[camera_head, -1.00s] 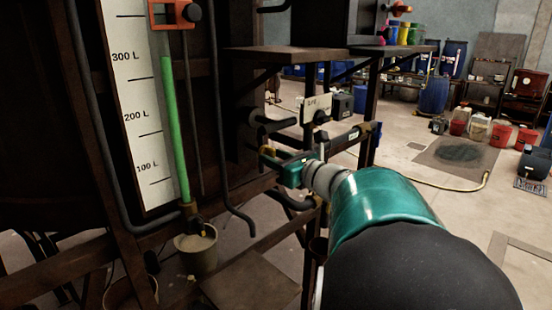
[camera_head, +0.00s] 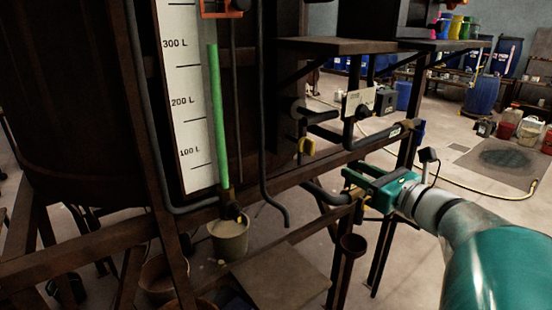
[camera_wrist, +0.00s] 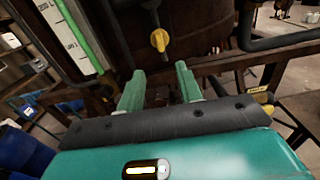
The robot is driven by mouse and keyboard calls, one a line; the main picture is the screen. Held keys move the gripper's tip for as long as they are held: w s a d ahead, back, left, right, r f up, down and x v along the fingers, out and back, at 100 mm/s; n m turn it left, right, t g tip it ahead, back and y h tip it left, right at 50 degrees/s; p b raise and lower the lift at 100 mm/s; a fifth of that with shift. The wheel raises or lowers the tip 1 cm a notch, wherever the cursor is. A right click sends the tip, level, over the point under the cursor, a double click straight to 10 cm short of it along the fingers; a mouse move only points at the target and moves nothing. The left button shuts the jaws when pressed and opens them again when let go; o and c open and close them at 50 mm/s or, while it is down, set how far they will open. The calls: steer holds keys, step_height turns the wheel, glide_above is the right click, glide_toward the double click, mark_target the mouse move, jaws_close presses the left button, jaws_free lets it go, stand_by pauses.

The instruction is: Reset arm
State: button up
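My gripper (camera_head: 352,185) is teal and sits right of centre in the head view, in front of the dark vat frame and its pipes. In the wrist view my gripper (camera_wrist: 158,82) has its two fingers spread apart with nothing between them.
A level gauge (camera_head: 185,100) with a green tube stands on the vat at left. A bucket (camera_head: 229,238) hangs below it. A dark shelf (camera_head: 345,46) juts out above the pipes. Blue barrels (camera_head: 482,94) stand at the back right, with open floor before them.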

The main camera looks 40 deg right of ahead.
steer(key=shift+s, duration=0.15)
steer(key=shift+a, duration=0.15)
steer(key=w+a+f+n+g+y, duration=0.2)
steer(key=a+f+n+g+y, duration=0.15)
steer(key=a+n, duration=0.5)
steer(key=w+a+f+n+g+y, duration=0.2)
steer(key=a+f+n+g, duration=0.25)
steer(key=a, duration=0.65)
steer(key=s+a+f+n+g+h, duration=0.2)
steer(key=a+n, duration=0.4)
steer(key=n, duration=0.5)
steer(key=s+a+f+n+g+h, duration=0.2)
steer(key=s+a+f+n+h, duration=0.1)
steer(key=n, duration=0.8)
steer(key=a+f+h, duration=0.1)
steer(key=a, duration=0.1)
steer(key=shift+s+a+n, duration=0.3)
steer(key=shift+a+n, duration=0.1)
